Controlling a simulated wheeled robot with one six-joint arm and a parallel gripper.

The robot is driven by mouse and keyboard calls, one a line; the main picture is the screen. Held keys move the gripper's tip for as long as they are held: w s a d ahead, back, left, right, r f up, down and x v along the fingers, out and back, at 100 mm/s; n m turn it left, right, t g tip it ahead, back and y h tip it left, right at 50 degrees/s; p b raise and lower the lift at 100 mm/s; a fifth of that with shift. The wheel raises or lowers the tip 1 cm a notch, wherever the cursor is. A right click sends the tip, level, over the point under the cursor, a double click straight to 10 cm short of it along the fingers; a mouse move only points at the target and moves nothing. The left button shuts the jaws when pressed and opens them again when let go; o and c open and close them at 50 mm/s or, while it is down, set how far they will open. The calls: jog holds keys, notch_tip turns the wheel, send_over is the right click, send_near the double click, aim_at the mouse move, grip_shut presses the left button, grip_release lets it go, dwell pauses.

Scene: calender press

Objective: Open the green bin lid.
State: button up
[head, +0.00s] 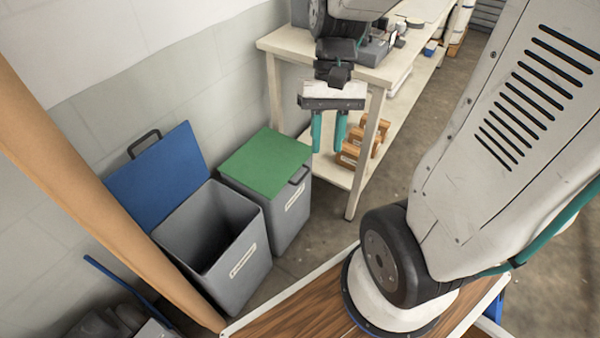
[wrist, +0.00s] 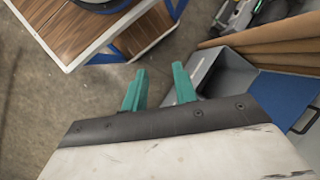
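The green lid (head: 266,160) lies shut on a grey bin (head: 287,216) in the head view. A dark handle (head: 299,175) sits at the lid's right front edge. My gripper (head: 328,143) hangs fingers-down to the right of the green lid, in front of the bench in the picture. Its two teal fingers are apart with nothing between them, and it does not appear to touch the handle. In the wrist view the open fingers (wrist: 160,82) also show. I cannot make out the green lid there.
A second grey bin (head: 249,254) stands open beside it, its blue lid (head: 160,178) tilted back towards the wall. A white workbench (head: 322,50) with orange-brown items (head: 352,150) below is behind my gripper. A wooden post (head: 95,195) stands left.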

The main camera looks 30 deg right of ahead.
jog(key=w+d+f+m+y, duration=0.2)
jog(key=w+f+m+y, duration=0.7)
jog(key=f, duration=0.4)
jog(key=m+t+h, duration=0.6)
jog(key=m+t, duration=1.2)
jog(key=m, duration=1.8)
send_near(304, 175)
jog(key=f+x, duration=0.1)
jog(key=x, duration=0.9)
jog(key=shift+r, duration=0.2)
grip_shut()
